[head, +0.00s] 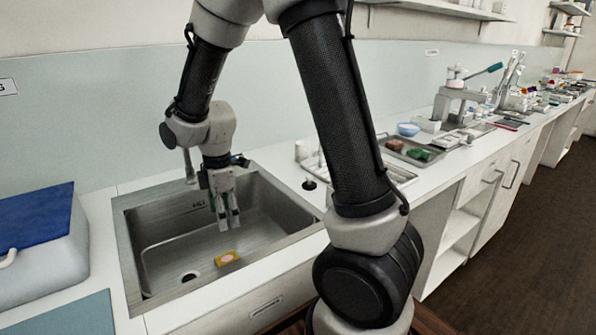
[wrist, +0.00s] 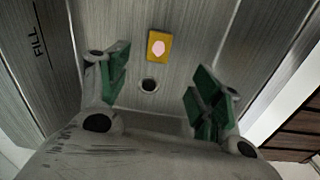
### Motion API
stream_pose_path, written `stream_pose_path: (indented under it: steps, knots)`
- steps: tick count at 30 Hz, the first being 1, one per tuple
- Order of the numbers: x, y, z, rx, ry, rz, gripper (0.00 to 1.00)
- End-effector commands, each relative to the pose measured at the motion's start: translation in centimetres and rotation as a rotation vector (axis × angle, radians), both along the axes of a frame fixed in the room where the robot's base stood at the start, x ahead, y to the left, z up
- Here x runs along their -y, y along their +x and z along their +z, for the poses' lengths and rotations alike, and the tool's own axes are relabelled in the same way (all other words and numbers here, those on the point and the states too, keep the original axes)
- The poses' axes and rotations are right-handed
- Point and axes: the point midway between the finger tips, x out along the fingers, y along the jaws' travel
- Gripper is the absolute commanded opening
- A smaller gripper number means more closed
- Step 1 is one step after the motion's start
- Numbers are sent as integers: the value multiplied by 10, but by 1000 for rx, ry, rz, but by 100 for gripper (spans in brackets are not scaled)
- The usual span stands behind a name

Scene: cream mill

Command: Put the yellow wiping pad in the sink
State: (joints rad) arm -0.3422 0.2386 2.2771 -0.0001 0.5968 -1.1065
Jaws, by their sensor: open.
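The yellow wiping pad (head: 227,258) lies flat on the floor of the steel sink (head: 160,222), close to the drain hole. It has a pale pink patch on top. It also shows in the wrist view (wrist: 159,46), just beyond the drain, apart from my fingers. My gripper (head: 228,222) points down over the sink, above the pad, and is open with nothing between its fingers. In the wrist view my gripper's green-padded fingers (wrist: 158,100) are spread wide.
A grey bin with a blue lid (head: 35,215) stands left of the sink. Right of the sink are a small black knob (head: 309,184), a tray with brown and green pads (head: 412,150) and a blue bowl (head: 408,129). The sink walls surround my gripper.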

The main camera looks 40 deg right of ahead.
Motion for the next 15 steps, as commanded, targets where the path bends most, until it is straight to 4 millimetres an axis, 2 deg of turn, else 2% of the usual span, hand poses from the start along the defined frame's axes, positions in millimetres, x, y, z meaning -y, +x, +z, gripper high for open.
stream_pose_path:
  steps: [1,6,12,15]
  knots:
    - [10,-5,20,23,10,-72,65]
    - [50,-37,85,95,55,-403,65]
    - [93,-92,142,171,125,-799,65]
    - [110,-123,162,208,168,-991,65]
